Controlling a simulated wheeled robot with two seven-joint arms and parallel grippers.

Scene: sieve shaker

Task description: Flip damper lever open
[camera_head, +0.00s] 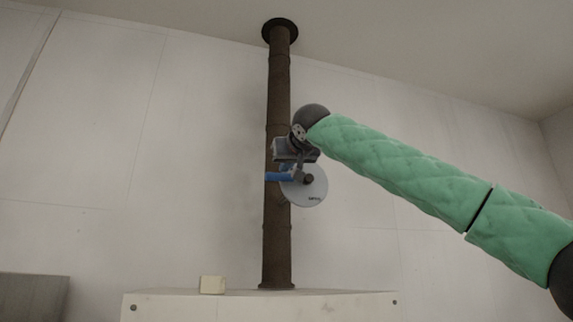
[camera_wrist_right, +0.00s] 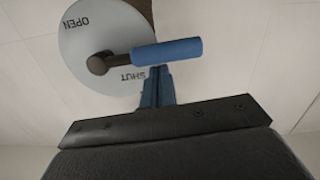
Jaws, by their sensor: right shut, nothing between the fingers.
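The damper lever has a blue grip (camera_head: 277,176) on a dark hub in front of a pale round dial (camera_head: 312,190) on the stovepipe. In the head view the grip points left, roughly level. In the wrist view the blue grip (camera_wrist_right: 167,52) points right from the hub (camera_wrist_right: 98,64). The dial (camera_wrist_right: 85,30) reads OPEN at upper left and SHUT below the lever; the lever lies nearer SHUT. My right gripper (camera_head: 298,172) is shut and empty at the lever. Its fingertips (camera_wrist_right: 157,75) show just below the grip; contact cannot be told. My left gripper is out of view.
The brown stovepipe (camera_head: 277,240) runs from a white cabinet top (camera_head: 250,305) to the ceiling. A small cream block (camera_head: 212,285) sits on the cabinet. A grey box edge (camera_head: 30,297) shows at lower left. The space left of the pipe is clear.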

